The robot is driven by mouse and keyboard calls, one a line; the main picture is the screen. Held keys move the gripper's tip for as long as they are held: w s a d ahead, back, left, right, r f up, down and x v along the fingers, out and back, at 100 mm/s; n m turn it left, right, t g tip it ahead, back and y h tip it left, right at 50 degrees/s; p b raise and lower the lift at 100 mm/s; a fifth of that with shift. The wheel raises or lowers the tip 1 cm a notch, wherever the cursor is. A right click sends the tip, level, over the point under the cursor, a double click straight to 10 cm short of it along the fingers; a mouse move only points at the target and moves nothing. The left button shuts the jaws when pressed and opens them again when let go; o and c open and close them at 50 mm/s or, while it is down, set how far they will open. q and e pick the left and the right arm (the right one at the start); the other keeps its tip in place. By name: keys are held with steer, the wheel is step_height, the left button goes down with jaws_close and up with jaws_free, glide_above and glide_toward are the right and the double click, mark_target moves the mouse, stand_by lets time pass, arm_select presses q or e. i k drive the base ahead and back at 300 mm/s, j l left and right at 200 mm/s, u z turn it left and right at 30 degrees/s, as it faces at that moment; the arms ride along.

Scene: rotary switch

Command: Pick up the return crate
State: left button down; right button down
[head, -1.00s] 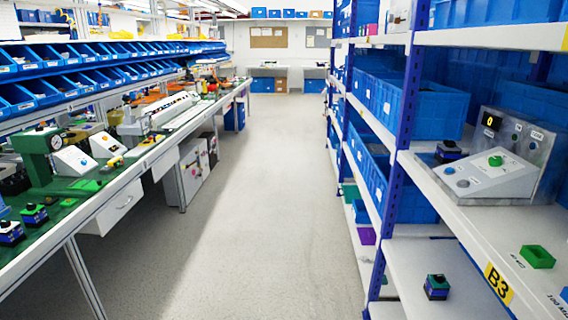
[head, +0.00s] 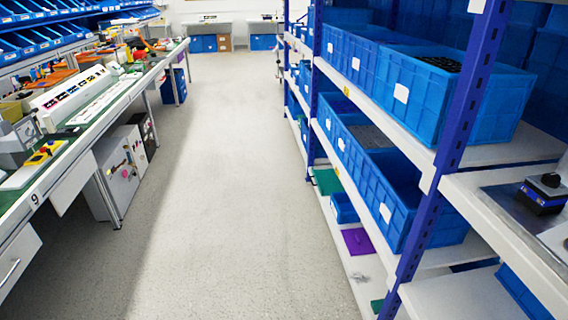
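Several blue crates stand on the right-hand shelving, and I cannot tell which one is the return crate. A large blue crate (head: 435,98) with dark contents sits on the upper shelf. Another blue crate (head: 398,205), open at the top, sits on the shelf below. A small blue box (head: 343,208) and a flat purple item (head: 357,241) are on the bottom shelf. Neither of my grippers is in view.
The aisle floor (head: 235,170) is clear between the shelving and the left workbench (head: 75,150). A purple-blue rack post (head: 450,150) stands close on the right. A dark rotary switch (head: 545,190) sits on the right shelf. Grey cabinets (head: 118,175) stand under the bench.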

mark_target(343, 208)
steer(key=i+j+z, duration=0.3)
steer(key=i+z, duration=0.15)
steer(key=i+j+z, duration=0.4)
steer(key=i+j, duration=0.15)
steer(key=i, duration=0.25)
steer(key=i+j, duration=0.2)
steer(key=i, duration=0.15)
steer(key=i+j+u, duration=0.1)
steer(key=i, duration=0.3)
